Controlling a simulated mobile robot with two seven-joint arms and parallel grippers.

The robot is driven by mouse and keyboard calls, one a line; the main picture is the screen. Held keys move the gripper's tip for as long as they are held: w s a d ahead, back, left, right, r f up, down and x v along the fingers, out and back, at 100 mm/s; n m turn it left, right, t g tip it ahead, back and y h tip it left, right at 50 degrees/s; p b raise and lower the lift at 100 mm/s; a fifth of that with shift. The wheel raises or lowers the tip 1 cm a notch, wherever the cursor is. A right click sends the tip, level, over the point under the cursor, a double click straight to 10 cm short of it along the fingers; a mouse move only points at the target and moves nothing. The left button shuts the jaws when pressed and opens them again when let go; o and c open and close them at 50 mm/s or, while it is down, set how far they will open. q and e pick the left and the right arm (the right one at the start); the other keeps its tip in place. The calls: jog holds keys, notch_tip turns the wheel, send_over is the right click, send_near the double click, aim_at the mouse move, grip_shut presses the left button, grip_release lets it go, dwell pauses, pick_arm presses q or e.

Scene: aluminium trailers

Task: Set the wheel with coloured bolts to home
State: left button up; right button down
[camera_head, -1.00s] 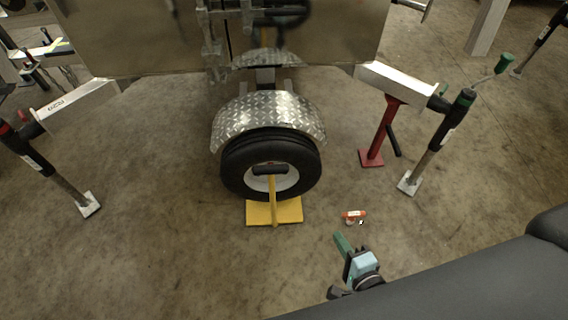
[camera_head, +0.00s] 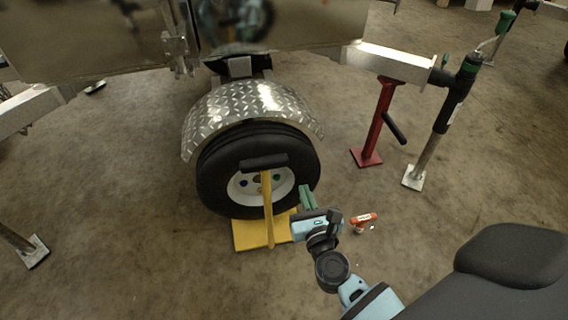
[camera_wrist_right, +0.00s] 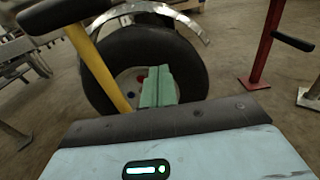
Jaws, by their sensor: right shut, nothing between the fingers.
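The wheel (camera_head: 214,172) has a black tyre and a white rim with small coloured bolts, and stands under a diamond-plate mudguard (camera_head: 245,105). A yellow stand (camera_head: 250,233) with a black-topped upright (camera_head: 265,162) is at the wheel's front, partly covering the rim. My right gripper (camera_head: 307,196) has green fingers, shut and empty, at the wheel's lower right. In the right wrist view, the fingers (camera_wrist_right: 158,86) point at the rim and hide part of it. A red and a blue bolt show left of them on the wheel (camera_wrist_right: 110,55). My left gripper is out of view.
A red support leg (camera_head: 377,125) and a grey jack leg (camera_head: 430,150) stand right of the wheel. A small orange object (camera_head: 364,218) lies on the floor right of my right gripper. Trailer panels (camera_head: 80,40) are behind.

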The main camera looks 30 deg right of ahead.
jog(key=b, duration=0.2)
send_near(289, 146)
jog(key=x, duration=0.7)
dwell(0.3)
